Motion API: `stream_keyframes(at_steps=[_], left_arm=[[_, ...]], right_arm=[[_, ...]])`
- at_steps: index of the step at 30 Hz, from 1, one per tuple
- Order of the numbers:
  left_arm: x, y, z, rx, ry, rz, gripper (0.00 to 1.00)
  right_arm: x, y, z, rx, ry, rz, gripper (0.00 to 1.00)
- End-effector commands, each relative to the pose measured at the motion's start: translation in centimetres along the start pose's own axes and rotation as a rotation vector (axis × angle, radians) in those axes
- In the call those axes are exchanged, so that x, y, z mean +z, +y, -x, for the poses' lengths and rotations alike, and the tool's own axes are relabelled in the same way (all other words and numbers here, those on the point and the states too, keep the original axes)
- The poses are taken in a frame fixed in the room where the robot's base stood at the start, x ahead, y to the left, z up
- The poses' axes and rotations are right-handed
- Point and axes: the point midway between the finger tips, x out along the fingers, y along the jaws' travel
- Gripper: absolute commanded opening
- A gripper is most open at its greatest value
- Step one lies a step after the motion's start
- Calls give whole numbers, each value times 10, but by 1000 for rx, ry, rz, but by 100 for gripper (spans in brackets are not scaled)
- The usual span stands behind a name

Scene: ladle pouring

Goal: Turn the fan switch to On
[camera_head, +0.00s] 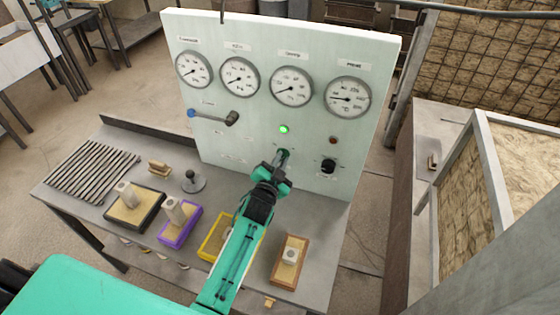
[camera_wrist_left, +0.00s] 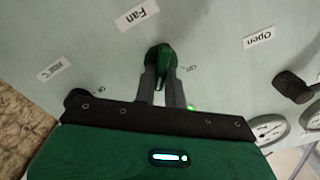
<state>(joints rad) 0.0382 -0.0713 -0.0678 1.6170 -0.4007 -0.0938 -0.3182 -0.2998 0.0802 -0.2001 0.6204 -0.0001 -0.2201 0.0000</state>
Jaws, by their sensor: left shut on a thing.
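The green fan switch (camera_wrist_left: 159,58) sits on the pale control panel (camera_head: 230,150), beside the label "Fan" in the left wrist view. My left gripper (camera_head: 283,157) reaches the panel and its two fingers (camera_wrist_left: 160,85) are shut on the switch. The gripper hides most of the switch in the head view. A green lamp (camera_head: 284,129) is lit just above it; its glow also shows in the left wrist view (camera_wrist_left: 190,107). My right gripper is in neither view.
A black knob (camera_head: 328,166) and dark red lamp (camera_head: 333,140) are right of the switch. A lever (camera_head: 231,118) sticks out at left below several gauges. On the table (camera_head: 120,225) are framed moulds, including a purple one (camera_head: 179,237), and a rod rack (camera_head: 92,171).

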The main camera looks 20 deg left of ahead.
Motion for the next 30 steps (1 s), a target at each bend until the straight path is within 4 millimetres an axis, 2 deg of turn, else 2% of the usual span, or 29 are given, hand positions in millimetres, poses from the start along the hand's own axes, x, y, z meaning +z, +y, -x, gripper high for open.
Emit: stream_keyframes(at_steps=[10, 26, 27, 30], left_arm=[[1, 2, 0, 1, -1, -133, 0], [1, 2, 0, 2, -1, -154, 0], [1, 2, 0, 1, -1, -154, 18], [1, 2, 0, 1, -1, -153, 34]], right_arm=[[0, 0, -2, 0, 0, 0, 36], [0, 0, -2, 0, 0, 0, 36], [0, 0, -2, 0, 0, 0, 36], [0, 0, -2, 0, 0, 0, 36]])
